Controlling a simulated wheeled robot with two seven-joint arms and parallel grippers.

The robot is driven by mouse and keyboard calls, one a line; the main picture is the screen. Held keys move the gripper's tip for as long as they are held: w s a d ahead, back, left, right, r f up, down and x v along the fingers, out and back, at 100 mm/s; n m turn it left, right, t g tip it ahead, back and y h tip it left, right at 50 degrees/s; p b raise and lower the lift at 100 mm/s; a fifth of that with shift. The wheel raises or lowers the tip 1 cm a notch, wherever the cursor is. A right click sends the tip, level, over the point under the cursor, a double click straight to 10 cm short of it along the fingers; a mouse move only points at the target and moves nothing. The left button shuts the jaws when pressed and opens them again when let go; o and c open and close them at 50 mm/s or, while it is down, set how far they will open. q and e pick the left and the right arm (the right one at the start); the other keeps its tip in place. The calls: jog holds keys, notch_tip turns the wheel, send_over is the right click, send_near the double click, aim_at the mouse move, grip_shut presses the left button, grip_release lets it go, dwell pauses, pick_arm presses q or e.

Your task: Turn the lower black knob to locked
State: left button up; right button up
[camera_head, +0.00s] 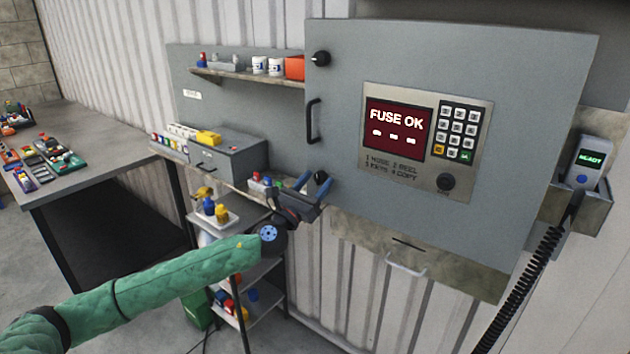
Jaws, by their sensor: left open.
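The grey cabinet (540,130) has a black knob (321,58) at its upper left and the lower black knob (321,177) at its lower left edge. A black door handle (313,121) sits between them. My left gripper (314,186) comes in from the lower left on a green-sleeved arm and is open. Its fingers are at the lower knob, which shows between or just behind the fingertips; I cannot tell whether they touch it. The knob's pointer and lock marking are not readable. My right gripper is not in view.
A handset with coiled cord (583,165) hangs right.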

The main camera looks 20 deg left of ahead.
pick_arm(q)
jog(key=c, duration=1)
jog(key=shift+o, duration=0.2)
